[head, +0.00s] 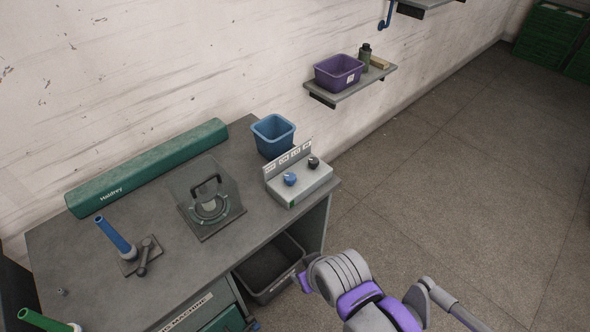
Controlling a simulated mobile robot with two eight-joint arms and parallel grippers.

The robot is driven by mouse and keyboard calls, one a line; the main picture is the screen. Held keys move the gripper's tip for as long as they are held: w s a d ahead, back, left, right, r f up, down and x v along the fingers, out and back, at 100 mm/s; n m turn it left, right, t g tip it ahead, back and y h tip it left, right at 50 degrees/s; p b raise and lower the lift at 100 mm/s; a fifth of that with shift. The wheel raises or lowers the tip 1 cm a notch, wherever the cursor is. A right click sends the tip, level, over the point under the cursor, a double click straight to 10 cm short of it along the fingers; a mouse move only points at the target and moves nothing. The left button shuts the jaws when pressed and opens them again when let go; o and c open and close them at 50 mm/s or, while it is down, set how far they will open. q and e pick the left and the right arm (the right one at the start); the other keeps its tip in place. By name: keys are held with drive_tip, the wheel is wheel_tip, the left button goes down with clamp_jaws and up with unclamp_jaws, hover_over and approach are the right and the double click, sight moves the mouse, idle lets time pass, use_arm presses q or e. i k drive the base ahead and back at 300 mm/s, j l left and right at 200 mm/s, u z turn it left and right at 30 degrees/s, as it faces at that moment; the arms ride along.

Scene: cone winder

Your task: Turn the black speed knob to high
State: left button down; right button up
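The black speed knob (313,162) sits at the right on top of a light grey control box (300,187) at the bench's right end. A blue knob (290,179) is beside it on the left. A labelled upright plate (289,157) stands behind both knobs; its print is too small to read. My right arm, grey and purple, is at the lower right, below and apart from the box. A small purple part (303,282) shows at its end, but I cannot make out fingers or their opening. My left gripper is not in view.
A blue bin (273,136) stands behind the box. A metal fixture with a dark handle (209,197), a green Haldrey cover (150,168) and a blue cone-like post (115,237) are farther left. A grey bin (268,272) is under the bench. The floor at right is clear.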

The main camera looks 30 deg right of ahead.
sight(313, 161)
drive_tip(key=i+l+u, duration=0.1)
drive_tip(key=l, duration=0.3)
drive_tip(key=i+l+u, duration=0.15)
drive_tip(key=l, duration=0.2)
drive_tip(key=i+l+u, duration=0.1)
drive_tip(key=l, duration=0.3)
